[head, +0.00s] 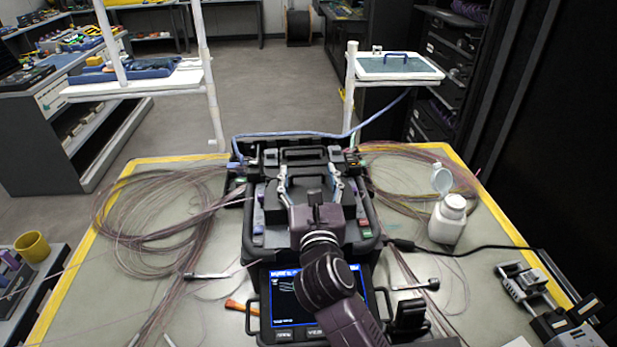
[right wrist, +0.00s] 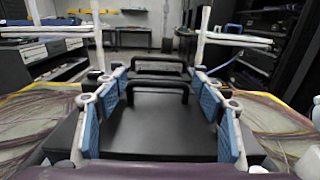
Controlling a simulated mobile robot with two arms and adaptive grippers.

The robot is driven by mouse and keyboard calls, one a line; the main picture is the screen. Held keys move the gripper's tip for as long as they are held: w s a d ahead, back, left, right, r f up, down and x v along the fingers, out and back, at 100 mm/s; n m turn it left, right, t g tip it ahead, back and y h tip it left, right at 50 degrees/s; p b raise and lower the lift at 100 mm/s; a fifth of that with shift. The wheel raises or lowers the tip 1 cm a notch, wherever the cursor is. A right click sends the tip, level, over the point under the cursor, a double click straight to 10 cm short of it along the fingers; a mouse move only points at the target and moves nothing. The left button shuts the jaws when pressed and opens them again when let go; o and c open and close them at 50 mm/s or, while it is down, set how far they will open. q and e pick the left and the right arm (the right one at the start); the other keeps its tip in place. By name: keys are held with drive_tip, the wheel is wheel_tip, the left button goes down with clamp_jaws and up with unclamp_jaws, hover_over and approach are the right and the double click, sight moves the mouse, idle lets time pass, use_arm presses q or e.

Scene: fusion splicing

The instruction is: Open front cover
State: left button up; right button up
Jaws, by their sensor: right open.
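The black fusion splicer (head: 254,228) stands in the middle of the table, its blue screen (head: 284,296) facing me. Its front cover (right wrist: 155,128) is a flat black panel that lies down, with a black handle (right wrist: 157,86) at its far side. A second, similar handle (right wrist: 150,65) is just behind. My right gripper (head: 310,172) is over the splicer with its fingers apart, one on each side of the front cover and handle. Its blue finger pads (right wrist: 230,130) show no clear contact with the cover. My arm hides part of the splicer and screen. My left gripper is out of view.
A white bottle (head: 447,220) with its lid open stands right of the splicer. Coils of thin fibre (head: 150,205) lie on both sides. A black cable (head: 465,248) runs right toward a metal tool (head: 525,285). Small tools lie near the screen.

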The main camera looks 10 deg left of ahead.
drive_tip(key=shift+c, duration=0.6)
drive_tip(key=c, duration=1.3)
drive_tip(key=shift+r+p, duration=0.2)
drive_tip(key=shift+p, duration=0.15)
drive_tip(key=shift+c, duration=0.2)
drive_tip(key=shift+r+p, duration=0.25)
drive_tip(key=shift+p, duration=0.1)
